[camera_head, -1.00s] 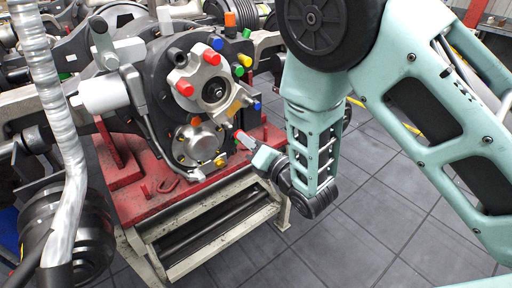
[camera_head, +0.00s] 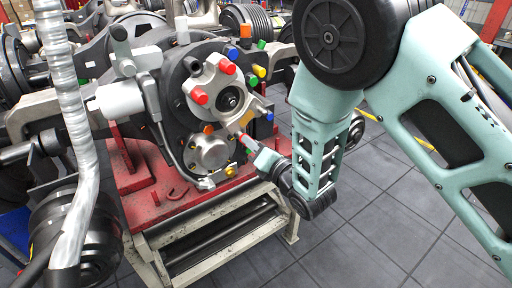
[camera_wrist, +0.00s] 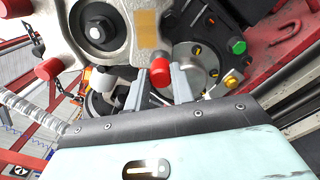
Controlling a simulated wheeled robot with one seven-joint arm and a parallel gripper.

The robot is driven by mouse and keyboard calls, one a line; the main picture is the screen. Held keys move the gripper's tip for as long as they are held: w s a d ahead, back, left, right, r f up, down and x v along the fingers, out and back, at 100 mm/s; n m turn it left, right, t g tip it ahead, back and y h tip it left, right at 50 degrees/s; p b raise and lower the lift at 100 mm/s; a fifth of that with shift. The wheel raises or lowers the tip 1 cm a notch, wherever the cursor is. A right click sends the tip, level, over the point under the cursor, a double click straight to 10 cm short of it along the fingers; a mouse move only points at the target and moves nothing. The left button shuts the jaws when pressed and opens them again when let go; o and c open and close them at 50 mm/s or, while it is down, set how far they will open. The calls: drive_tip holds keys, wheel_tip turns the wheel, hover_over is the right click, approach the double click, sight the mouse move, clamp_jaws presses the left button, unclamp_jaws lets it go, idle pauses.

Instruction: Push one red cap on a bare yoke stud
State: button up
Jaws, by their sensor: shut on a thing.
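The grey yoke (camera_head: 212,84) stands on the front of the dark axle housing. Two of its ends carry red caps, one at the upper right (camera_head: 227,67) and one at the left (camera_head: 199,97); red caps also show at the left in the wrist view (camera_wrist: 47,69). My gripper (camera_head: 252,146) is shut on another red cap (camera_wrist: 161,72), held between its two grey fingertips beside the yoke's lower right end. An orange patch (camera_wrist: 147,30) lies on the yoke just beyond the held cap. A bare stud is not clearly visible, so I cannot tell whether the cap touches one.
Blue (camera_head: 251,80), yellow (camera_head: 259,71) and green (camera_head: 238,158) caps or plugs sit around the housing. A round silver cover (camera_head: 211,152) is below the yoke. The red stand (camera_head: 143,205) is underneath. Open tiled floor (camera_head: 375,215) lies to the right.

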drive_tip(key=shift+w+a, duration=0.2)
drive_tip(key=shift+w, duration=0.05)
drive_tip(key=shift+w+a, duration=0.4)
drive_tip(key=shift+w, duration=0.2)
drive_tip(key=o, duration=1)
drive_tip(key=shift+o, duration=0.2)
drive_tip(key=p+v, duration=0.4)
drive_tip(key=v, duration=1.3)
drive_tip(key=shift+d, duration=0.2)
drive_tip(key=shift+s, duration=0.15)
